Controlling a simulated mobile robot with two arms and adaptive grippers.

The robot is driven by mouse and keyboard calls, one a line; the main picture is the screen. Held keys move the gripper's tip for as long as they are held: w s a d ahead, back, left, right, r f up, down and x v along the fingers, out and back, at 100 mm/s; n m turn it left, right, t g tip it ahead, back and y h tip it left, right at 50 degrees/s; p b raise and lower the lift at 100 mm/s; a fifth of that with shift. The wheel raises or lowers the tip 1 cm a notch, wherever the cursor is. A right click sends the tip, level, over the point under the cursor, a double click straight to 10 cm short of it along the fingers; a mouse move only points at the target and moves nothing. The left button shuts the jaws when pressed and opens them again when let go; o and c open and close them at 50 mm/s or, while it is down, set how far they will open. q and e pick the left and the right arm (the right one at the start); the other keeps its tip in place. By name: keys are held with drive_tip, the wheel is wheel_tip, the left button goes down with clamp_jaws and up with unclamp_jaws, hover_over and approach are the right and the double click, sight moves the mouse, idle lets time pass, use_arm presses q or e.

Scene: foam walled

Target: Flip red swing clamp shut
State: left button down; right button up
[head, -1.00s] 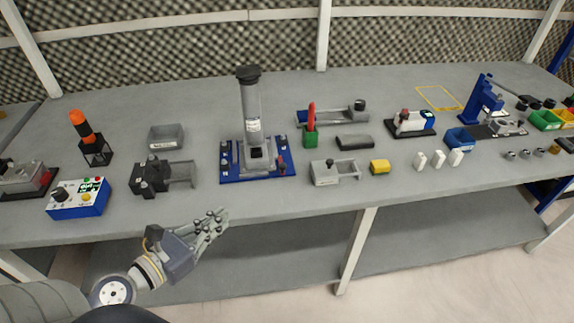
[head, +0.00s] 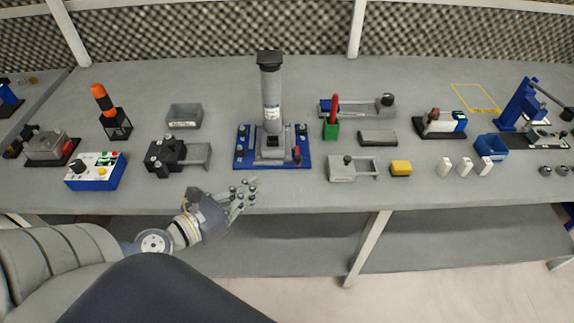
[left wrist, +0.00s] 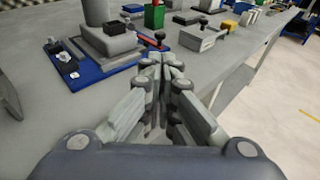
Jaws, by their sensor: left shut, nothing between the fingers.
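A blue base plate (head: 245,160) carries a grey fixture (head: 272,148) with a tall grey column (head: 271,95). A small red clamp (head: 297,154) with a dark end sits at the plate's front right corner. In the left wrist view the red clamp (left wrist: 152,41) shows just beyond my fingertips, with a black knob on its end. Whether it is swung over the part, I cannot tell. My left gripper (head: 246,189) is shut and empty, in front of the plate and left of the clamp. Its fingers also show in the wrist view (left wrist: 166,62). My right gripper is not in view.
A green block (head: 331,130) with a red upright handle stands right of the plate. A grey slide fixture (head: 342,170) and a yellow block (head: 401,168) lie near the front edge. A black clamp device (head: 168,156) stands left. Bare bench lies between the plate and the front edge.

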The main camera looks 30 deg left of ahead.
sight(297, 163)
use_arm(q)
drive_tip(key=p+x, duration=0.1)
drive_tip(key=x, duration=0.1)
drive_tip(key=shift+w+r, duration=0.1)
drive_tip(key=shift+w, duration=0.25)
drive_tip(key=p+x, duration=0.1)
drive_tip(key=x, duration=0.2)
drive_tip(key=shift+w, duration=0.1)
drive_tip(key=p+x, duration=0.2)
drive_tip(key=x, duration=0.2)
drive_tip(key=shift+w+d, duration=0.1)
drive_tip(key=shift+w, duration=0.15)
drive_tip(key=shift+f+x, duration=0.25)
drive_tip(key=shift+x, duration=0.75)
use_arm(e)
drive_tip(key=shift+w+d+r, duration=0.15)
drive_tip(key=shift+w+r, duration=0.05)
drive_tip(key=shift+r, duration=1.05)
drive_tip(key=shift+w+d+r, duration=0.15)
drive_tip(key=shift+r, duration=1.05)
use_arm(q)
drive_tip(key=shift+s, duration=0.1)
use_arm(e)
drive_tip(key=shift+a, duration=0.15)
use_arm(q)
drive_tip(key=shift+d+p, duration=0.1)
drive_tip(key=shift+p, duration=0.25)
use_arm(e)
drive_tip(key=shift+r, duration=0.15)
